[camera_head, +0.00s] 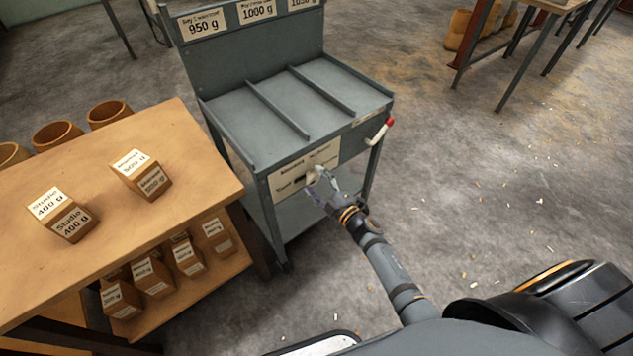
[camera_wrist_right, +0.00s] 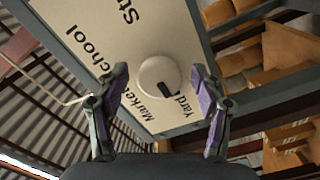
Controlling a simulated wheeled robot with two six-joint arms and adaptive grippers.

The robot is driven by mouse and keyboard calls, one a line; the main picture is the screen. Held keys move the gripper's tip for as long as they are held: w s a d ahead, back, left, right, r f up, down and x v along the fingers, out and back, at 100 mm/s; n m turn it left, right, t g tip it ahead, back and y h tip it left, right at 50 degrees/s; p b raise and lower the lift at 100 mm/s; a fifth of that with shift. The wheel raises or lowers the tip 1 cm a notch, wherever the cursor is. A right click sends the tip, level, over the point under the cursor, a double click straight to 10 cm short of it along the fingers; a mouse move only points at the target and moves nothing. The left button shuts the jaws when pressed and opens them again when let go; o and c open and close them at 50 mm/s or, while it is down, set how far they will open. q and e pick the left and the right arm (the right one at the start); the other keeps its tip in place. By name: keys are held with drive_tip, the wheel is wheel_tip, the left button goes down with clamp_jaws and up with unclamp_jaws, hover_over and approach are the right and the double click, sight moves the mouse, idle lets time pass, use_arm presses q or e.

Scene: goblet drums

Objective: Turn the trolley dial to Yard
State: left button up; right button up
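The grey trolley (camera_head: 262,150) stands right of the wooden table, with a cream label plate (camera_head: 290,183) on its front. The round white dial (camera_wrist_right: 160,78) sits on this plate in the right wrist view. The plate reads School, Market, Yard and a cut-off word starting "St". A dark mark on the dial's lower right edge lies close to the word Yard. My right gripper (camera_wrist_right: 160,74) is open, its fingers on either side of the dial with visible gaps. In the head view the right gripper (camera_head: 322,188) is at the trolley front and partly hides the plate. My left gripper is out of view.
A lever with a red end (camera_head: 388,122) sticks out at the trolley's right. The wooden table (camera_head: 110,220) at left bears two labelled blocks, with several more on a shelf below. Goblet drums (camera_head: 57,134) stand behind it.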

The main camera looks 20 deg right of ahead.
drive_tip(key=shift+s+d, duration=0.1)
drive_tip(key=shift+s, duration=0.1)
drive_tip(key=v, duration=1.1)
drive_tip(key=shift+s, duration=0.3)
